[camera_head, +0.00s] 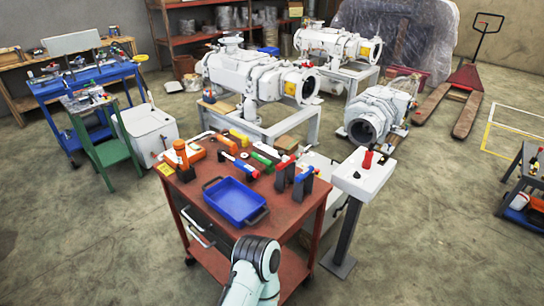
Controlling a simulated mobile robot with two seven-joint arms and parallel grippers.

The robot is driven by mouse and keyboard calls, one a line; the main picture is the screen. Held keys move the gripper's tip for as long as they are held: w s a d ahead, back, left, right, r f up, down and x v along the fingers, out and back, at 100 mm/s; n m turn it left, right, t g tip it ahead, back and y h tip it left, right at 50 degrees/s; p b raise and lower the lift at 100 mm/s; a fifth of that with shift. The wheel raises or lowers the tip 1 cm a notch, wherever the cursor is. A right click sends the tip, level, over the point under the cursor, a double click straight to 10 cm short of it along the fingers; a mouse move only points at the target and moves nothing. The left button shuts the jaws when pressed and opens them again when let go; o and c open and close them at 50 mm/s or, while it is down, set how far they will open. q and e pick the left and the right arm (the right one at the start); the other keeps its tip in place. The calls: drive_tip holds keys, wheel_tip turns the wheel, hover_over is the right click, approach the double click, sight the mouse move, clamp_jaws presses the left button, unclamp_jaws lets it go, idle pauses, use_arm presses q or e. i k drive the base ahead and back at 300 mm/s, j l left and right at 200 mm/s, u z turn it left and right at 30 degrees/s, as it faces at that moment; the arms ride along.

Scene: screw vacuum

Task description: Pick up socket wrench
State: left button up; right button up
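Several hand tools lie on the top of a red-brown cart (268,214) in front of me. They are too small for me to tell for sure which one is the socket wrench. A pale metal tool (200,136) lies near the cart's back left edge. A tool with a green part (262,159) and one with red and blue parts (245,168) lie near the middle. One of my arms (255,268) comes in at the bottom, in front of the cart. Neither gripper shows.
A blue tray (235,201) sits at the cart's front, beside upright dark holders (303,186). A white stand (361,174) is close on the right. White vacuum pumps (262,78) stand behind, and blue (84,80) and green (100,128) tables are at left. The floor at right is partly clear.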

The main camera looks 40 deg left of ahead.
sight(283, 164)
drive_tip(key=i+l+u, duration=0.15)
drive_tip(key=u, duration=0.35)
drive_tip(key=i+l+u, duration=0.1)
drive_tip(key=u, duration=0.4)
drive_tip(key=l+u, duration=0.25)
drive_tip(key=u, duration=0.25)
drive_tip(key=i+l+u, duration=0.1)
drive_tip(key=l+u, duration=0.15)
drive_tip(key=u, duration=0.15)
drive_tip(key=l+u, duration=0.35)
drive_tip(key=i+l+u, duration=0.1)
drive_tip(key=l+u, duration=0.15)
drive_tip(key=u, duration=0.15)
